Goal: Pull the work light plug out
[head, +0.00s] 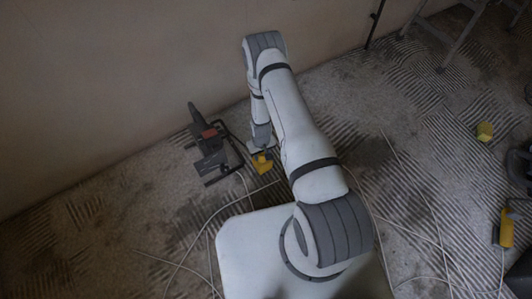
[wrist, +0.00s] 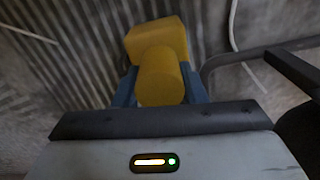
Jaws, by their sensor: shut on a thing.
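A yellow plug (wrist: 162,78) with a rounded near end and a blocky yellow part (wrist: 155,35) beyond it shows in the wrist view. I cannot tell whether the two are joined or one piece. My gripper (wrist: 160,88) is shut on the rounded part, a blue finger on each side. In the head view the yellow piece (head: 262,164) shows low by the floor under my gripper (head: 262,148), beside a dark work light (head: 208,137) with an orange-red patch and a tubular stand. My arm hides part of this area.
Pale cables (head: 200,225) trail over the ridged, dusty floor. A bare wall (head: 110,80) rises behind the light. Metal legs (head: 452,42) stand at the top right. The dark stand tube (wrist: 245,58) runs close right of my gripper.

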